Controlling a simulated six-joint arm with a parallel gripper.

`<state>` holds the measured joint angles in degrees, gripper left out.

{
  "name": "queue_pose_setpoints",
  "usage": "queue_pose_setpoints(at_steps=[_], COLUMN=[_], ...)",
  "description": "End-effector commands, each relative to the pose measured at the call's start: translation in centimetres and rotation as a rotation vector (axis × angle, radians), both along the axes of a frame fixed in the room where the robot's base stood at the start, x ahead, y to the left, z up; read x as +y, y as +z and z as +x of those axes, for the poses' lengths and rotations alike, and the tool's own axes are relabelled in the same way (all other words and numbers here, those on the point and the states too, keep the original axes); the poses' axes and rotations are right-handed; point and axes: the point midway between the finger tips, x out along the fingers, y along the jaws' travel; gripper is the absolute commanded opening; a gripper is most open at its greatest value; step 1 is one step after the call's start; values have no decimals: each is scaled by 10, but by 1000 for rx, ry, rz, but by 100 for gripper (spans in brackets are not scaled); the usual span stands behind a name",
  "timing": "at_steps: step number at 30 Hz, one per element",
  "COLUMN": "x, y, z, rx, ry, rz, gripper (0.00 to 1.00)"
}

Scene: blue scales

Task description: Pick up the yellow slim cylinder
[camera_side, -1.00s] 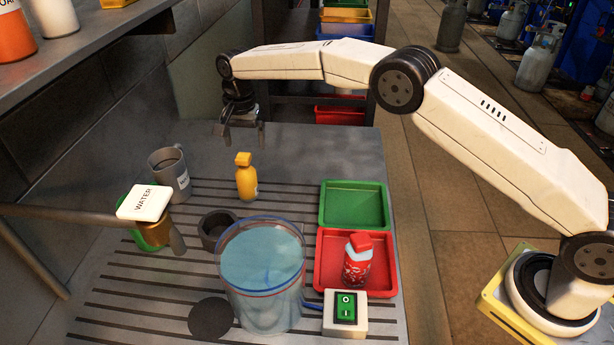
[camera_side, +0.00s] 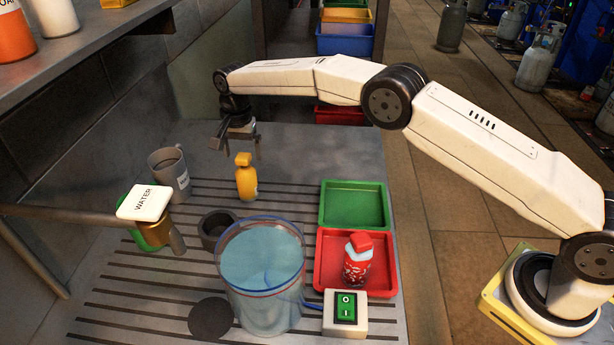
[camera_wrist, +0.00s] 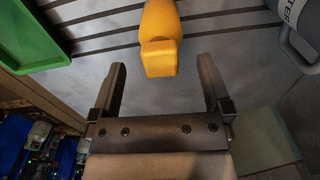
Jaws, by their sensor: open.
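The yellow slim cylinder is a yellow bottle-shaped piece (camera_side: 246,181) with a blocky cap, upright on the slotted metal table. It also shows in the wrist view (camera_wrist: 161,40), ahead of the fingers and roughly midway between them. My gripper (camera_side: 238,150) is open and empty. It hangs pointing down, just behind and above the yellow cylinder in the side view. In the wrist view both fingers of my gripper (camera_wrist: 163,85) are apart, with the cylinder's cap just beyond their tips.
A grey mug (camera_side: 170,172) stands left of the cylinder. A green tray (camera_side: 354,223) and a red tray (camera_side: 325,275) with a red-and-white bottle (camera_side: 357,260) lie right. A large water container (camera_side: 262,290), dark ring (camera_side: 212,236) and WATER tap (camera_side: 145,203) are in front.

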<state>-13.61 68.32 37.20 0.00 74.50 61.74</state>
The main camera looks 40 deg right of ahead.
Motion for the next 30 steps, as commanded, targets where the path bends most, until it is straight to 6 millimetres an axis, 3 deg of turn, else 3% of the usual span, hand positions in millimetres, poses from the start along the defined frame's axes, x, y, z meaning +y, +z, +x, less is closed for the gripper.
queue_pose_setpoints(at_steps=[15, 30], x=[0, 0], y=[-47, -51], z=[0, 1], rx=[0, -2], ry=[-1, -1], rz=[-1, -1], gripper=[100, 100])
